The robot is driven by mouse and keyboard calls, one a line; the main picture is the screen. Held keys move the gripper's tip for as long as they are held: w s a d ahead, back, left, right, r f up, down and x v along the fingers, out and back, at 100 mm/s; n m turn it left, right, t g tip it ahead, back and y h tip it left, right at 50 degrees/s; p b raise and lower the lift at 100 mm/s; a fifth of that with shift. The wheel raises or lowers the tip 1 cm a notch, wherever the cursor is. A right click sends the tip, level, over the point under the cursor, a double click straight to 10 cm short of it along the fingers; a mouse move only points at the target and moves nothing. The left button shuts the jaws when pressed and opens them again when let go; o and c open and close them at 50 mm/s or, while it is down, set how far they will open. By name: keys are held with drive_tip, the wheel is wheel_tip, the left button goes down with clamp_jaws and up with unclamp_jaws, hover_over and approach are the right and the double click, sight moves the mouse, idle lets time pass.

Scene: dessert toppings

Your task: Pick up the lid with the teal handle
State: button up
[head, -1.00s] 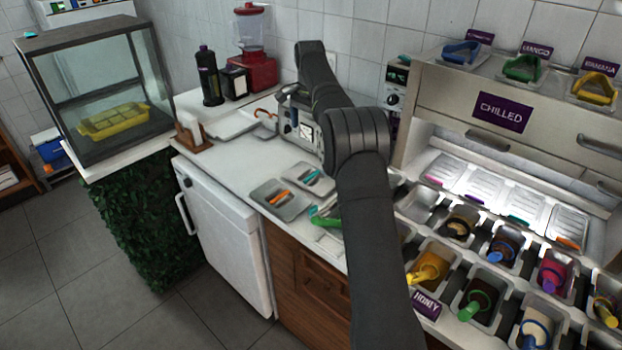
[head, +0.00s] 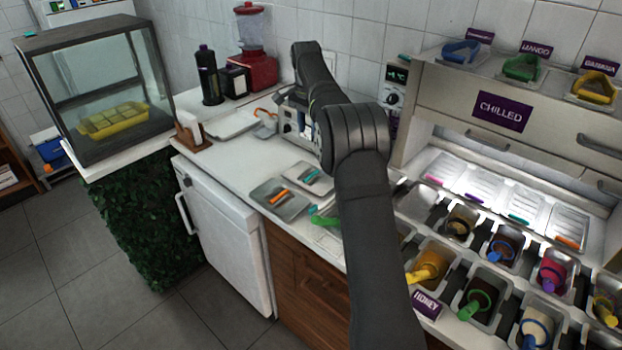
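A grey lid with a teal handle (head: 311,175) lies on the white counter, left of my arm. Next to it, nearer the front edge, is a similar grey lid with an orange handle (head: 279,197). Another pale lid with a teal handle (head: 519,218) lies in the row on the chilled station at the right. My arm rises from the bottom of the head view, bends above the counter and reaches toward the back wall. I cannot make out my gripper's fingers; the arm hides that area.
A green-handled utensil (head: 323,217) lies on the counter, partly behind my arm. Topping bins with coloured handles, such as a yellow one (head: 426,271), fill the right side. A glass case (head: 95,85) stands at the left. A red blender (head: 254,72) stands against the wall.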

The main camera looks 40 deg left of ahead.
drive_tip(key=s+d+t, duration=0.1)
drive_tip(key=s+t, duration=0.3)
drive_tip(key=s, duration=0.2)
hover_over(311, 175)
drive_tip(key=s, duration=0.3)
drive_tip(key=shift+n, duration=0.3)
drive_tip(key=f, duration=1.2)
drive_tip(key=shift+w+d+f, duration=0.1)
drive_tip(key=shift+w+d, duration=0.15)
drive_tip(key=shift+d, duration=0.1)
drive_tip(key=shift+a+x, duration=0.25)
drive_tip(key=shift+x, duration=1.05)
drive_tip(key=shift+a+x, duration=0.2)
drive_tip(key=shift+x, duration=1.1)
drive_tip(key=shift+w, duration=0.1)
clamp_jaws()
